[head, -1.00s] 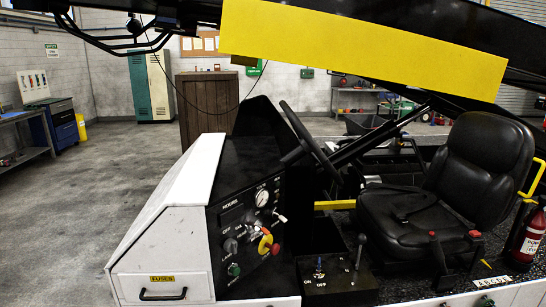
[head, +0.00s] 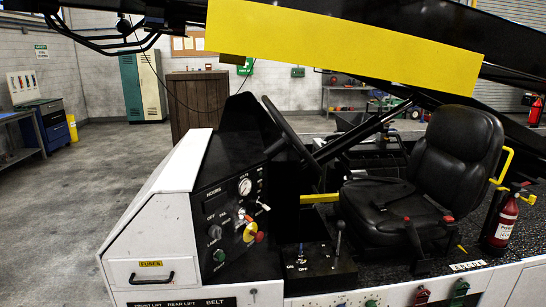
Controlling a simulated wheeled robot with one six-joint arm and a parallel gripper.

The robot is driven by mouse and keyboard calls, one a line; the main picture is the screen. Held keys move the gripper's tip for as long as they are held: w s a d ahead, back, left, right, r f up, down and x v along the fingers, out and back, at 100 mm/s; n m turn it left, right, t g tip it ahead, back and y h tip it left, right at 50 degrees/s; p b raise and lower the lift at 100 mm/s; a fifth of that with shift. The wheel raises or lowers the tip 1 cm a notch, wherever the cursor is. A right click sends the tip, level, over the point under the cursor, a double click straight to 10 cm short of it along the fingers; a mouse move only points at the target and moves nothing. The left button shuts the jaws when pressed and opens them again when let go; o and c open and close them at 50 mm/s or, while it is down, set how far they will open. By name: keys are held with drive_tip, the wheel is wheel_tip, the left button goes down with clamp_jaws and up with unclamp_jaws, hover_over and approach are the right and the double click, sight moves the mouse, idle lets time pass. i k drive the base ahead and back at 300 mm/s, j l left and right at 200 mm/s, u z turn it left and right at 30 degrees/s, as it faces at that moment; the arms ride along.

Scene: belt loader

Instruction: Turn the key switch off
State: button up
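The key switch seems to be the small grey round switch (head: 215,232) on the black control panel (head: 203,278), below small white lettering that includes OFF. It is too small to tell whether a key is in it or which way it points. A red and yellow knob (head: 251,232) sits to its right and a green button (head: 219,255) below it. A round white gauge (head: 245,187) is higher on the panel. My gripper is not in view.
The black steering wheel (head: 290,130) and driver's seat (head: 458,150) are right of the panel. A lever box (head: 318,272) stands in front of the seat. The yellow-sided boom (head: 340,45) crosses overhead. Grey floor (head: 75,215) is clear to the left.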

sight(299, 260)
drive_tip(key=l+z, duration=0.1)
drive_tip(key=i+j+z, duration=0.1)
drive_tip(key=i, duration=0.4)
drive_tip(key=i+j+z, duration=0.1)
drive_tip(key=i, duration=0.4)
drive_tip(key=j, duration=0.1)
